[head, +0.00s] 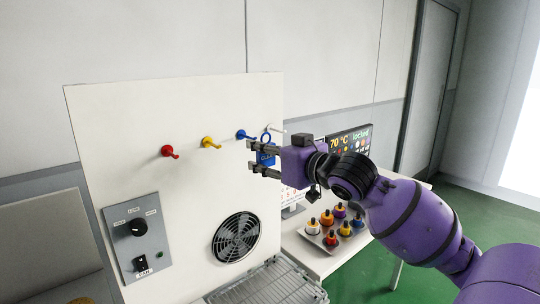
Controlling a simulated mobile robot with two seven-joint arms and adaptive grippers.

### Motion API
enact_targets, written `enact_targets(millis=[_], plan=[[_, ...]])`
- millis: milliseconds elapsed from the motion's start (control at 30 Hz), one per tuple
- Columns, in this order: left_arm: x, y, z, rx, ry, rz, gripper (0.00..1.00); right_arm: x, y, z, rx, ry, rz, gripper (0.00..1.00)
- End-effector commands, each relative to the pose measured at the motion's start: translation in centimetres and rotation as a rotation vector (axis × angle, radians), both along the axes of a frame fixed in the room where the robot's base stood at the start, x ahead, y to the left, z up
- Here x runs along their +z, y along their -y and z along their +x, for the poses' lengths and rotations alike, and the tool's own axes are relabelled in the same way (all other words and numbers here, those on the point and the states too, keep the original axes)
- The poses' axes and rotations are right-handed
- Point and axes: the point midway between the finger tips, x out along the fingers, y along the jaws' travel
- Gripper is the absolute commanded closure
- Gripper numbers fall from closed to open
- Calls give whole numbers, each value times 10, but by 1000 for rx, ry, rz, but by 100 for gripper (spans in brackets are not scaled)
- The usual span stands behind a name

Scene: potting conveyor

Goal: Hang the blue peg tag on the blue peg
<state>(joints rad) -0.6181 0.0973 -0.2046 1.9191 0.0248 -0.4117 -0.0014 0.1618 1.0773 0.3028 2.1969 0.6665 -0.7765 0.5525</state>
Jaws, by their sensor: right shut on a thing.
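The blue peg (242,135) sticks out of the white upright panel, third in a row of pegs. The blue tag (265,155) has a ring at its top and is partly hidden by the fingers. My right gripper (254,157) is shut on the blue tag, just right of and slightly below the blue peg. The ring stands beside the peg in the picture; I cannot tell its depth from the panel. My left gripper is not in view.
Red (169,151), yellow (209,143) and white (274,129) pegs share the panel (130,110). Below are a dial box (138,238), a round fan grille (236,238) and a wire rack (265,285). A tray (328,246) of coloured bottles and a display (350,142) stand at right.

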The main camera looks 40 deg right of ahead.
Motion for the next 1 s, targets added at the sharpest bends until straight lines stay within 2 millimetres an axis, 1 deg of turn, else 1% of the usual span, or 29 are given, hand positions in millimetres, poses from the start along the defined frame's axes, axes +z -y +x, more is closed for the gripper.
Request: enact_targets(millis=[1000], plan=[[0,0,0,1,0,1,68,-3,-5,60,1,6,1,88]])
